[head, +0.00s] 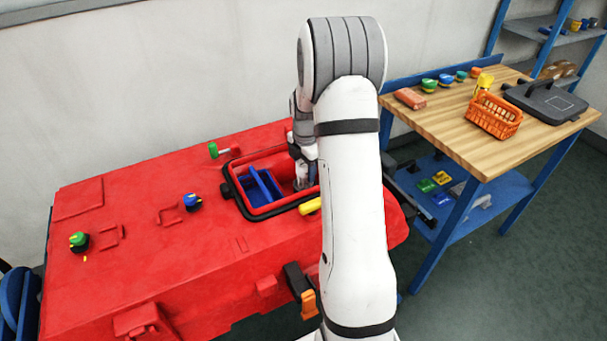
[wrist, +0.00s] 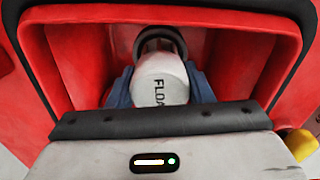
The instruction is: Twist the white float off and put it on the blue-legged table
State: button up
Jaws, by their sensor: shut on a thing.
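The white float (wrist: 160,82), with the letters "FLOA" showing, sits inside the red tank opening (wrist: 65,55) in the wrist view. A dark round fitting (wrist: 160,40) is at its far end. In the head view the float is hidden behind my gripper and arm. The blue-legged table (head: 440,122) has a wooden top and stands at the right, behind the red machine.
On the table are an orange basket (head: 494,115), a black case (head: 545,101), a reddish block (head: 410,98) and several coloured caps. Its front left top is clear. A blue divider (head: 264,186) stands in the tank opening. A yellow handle (head: 310,206) is at the opening's near edge.

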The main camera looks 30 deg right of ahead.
jog(key=shift+n, duration=0.3)
grip_shut()
jog(key=shift+n, duration=0.6)
jog(key=shift+n, duration=0.8)
jog(key=shift+n, duration=0.7)
jog(key=shift+n, duration=0.7)
